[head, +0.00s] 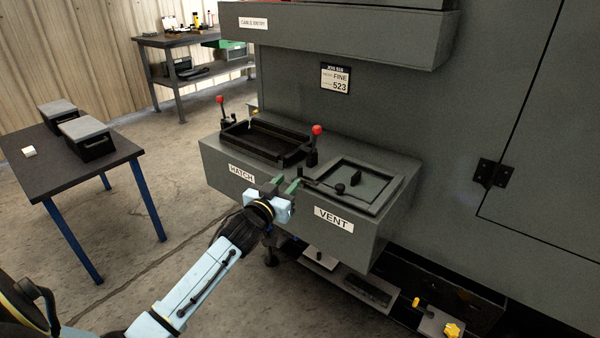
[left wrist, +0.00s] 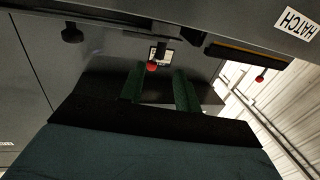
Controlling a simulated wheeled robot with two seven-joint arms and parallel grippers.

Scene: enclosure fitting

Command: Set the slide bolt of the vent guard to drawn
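The vent guard (head: 378,205) is a dark square frame with a raised handle block on the VENT side of the grey ledge. A black knob, likely the same one, shows at upper left in the left wrist view (left wrist: 72,33). My left gripper (head: 284,186) is just left of the knob, above the ledge's front edge. Its green fingers (left wrist: 160,88) are apart, with nothing visibly held. My right gripper is out of view.
The HATCH tray (head: 262,142) stands left on the ledge between two red-knobbed levers (head: 316,131). A cable entry box (head: 340,32) overhangs behind. A dark table (head: 75,165) with two lidded boxes stands at left. Bare floor lies between table and ledge.

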